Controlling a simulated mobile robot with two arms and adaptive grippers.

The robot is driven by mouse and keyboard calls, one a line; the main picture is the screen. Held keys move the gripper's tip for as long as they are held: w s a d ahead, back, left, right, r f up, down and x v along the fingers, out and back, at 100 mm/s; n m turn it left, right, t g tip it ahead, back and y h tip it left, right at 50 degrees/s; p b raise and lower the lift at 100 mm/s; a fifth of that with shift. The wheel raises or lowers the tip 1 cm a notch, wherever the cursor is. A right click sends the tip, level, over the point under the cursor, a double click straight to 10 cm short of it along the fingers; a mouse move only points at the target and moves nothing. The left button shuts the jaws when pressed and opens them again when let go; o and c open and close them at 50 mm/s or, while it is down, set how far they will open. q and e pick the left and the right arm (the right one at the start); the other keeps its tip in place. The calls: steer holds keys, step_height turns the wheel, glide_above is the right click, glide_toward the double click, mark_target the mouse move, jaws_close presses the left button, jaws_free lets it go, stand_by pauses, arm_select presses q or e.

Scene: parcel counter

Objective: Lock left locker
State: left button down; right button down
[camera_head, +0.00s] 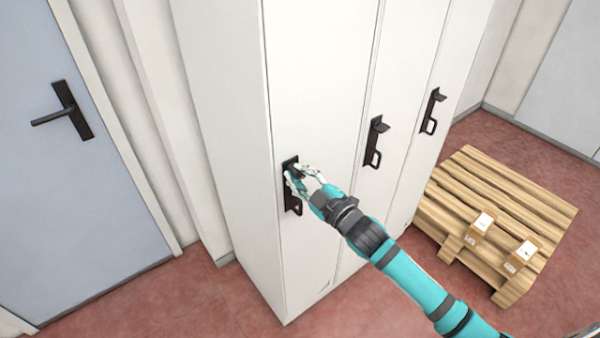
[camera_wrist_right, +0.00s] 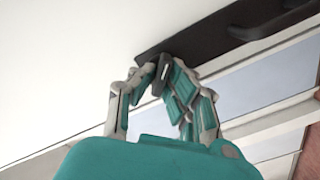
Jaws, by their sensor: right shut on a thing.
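The left locker (camera_head: 315,85) is the white door nearest the blue-grey room door, and it stands closed. Its black lock plate with a handle (camera_head: 293,205) is on the door's left side. My right gripper (camera_head: 294,173) is at the upper part of that plate, shut on the small black latch knob. In the right wrist view the gripper (camera_wrist_right: 165,82) has its fingers around the dark knob (camera_wrist_right: 162,68), in front of the black plate (camera_wrist_right: 205,42). The fingers partly hide the knob, so its exact turn is hard to tell. My left gripper is not in view.
Two more locker doors with black latches (camera_head: 376,142) (camera_head: 433,110) stand to the right, both closed. A wooden pallet (camera_head: 520,185) with two small boxes (camera_head: 483,222) (camera_head: 521,255) lies on the red floor at right. A blue-grey door (camera_head: 60,200) is at left.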

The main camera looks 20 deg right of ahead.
steer(key=n, duration=0.4)
steer(key=shift+n, duration=0.3)
steer(key=shift+a+f+n, duration=0.1)
steer(key=shift+f+n, duration=0.1)
steer(key=shift+n, duration=2.1)
steer(key=c, duration=1.4)
jaws_free()
steer(key=v, duration=1.2)
steer(key=shift+r, duration=0.1)
